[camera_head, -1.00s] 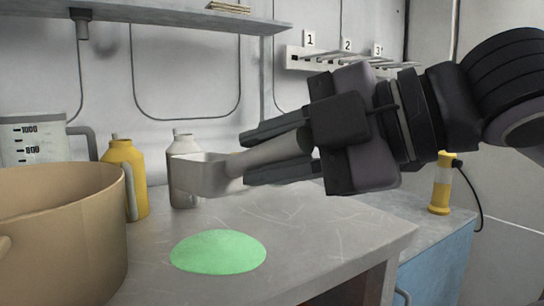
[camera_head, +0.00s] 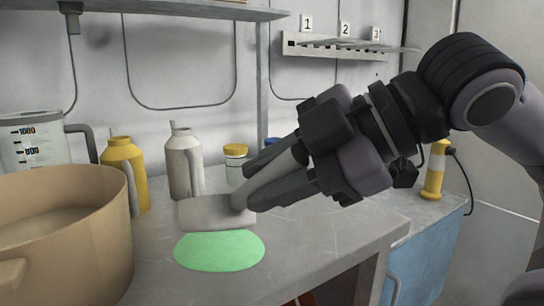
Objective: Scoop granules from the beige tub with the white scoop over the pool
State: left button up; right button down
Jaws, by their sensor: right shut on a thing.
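The beige tub (camera_head: 105,262) stands at the left front of the bench; its inside shows only in part, and I cannot make out granules. The white scoop (camera_head: 215,214) is in my right gripper (camera_head: 268,172), which is shut on its handle. The scoop's head hangs tilted just above and behind the green pool (camera_head: 219,251), a flat round patch on the bench. I cannot tell whether the scoop holds anything. My left gripper is not in view.
A yellow bottle (camera_head: 124,170), a grey bottle (camera_head: 184,165) and a yellow-lidded jar (camera_head: 235,162) stand behind. A measuring jug (camera_head: 33,140) is at the left. A yellow lamp-like item (camera_head: 435,172) stands at the right. The bench's right front is clear.

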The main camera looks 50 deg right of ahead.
jog(key=shift+w+r+g+p, duration=0.15)
jog(key=shift+r+g+p, duration=0.25)
jog(key=shift+r+p, duration=0.55)
jog(key=shift+w+f+y, duration=0.1)
jog(key=shift+f+y, duration=0.2)
jog(key=shift+f, duration=0.1)
jog(key=p, duration=0.2)
jog(key=shift+w+d+r+m+g+p, duration=0.2)
jog(key=shift+w+r+m+g+p, duration=0.1)
jog(key=shift+m+p, duration=0.1)
pick_arm(q)
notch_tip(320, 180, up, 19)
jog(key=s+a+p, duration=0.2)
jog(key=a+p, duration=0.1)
jog(key=p, duration=1.6)
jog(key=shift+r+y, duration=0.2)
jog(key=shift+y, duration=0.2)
pick_arm(e)
jog(key=w+d+m+g+y, duration=0.8)
jog(key=w+d+g, duration=0.2)
jog(key=w, duration=0.5)
jog(key=shift+d+f+m+y, duration=0.35)
jog(key=shift+f+m+y, duration=0.05)
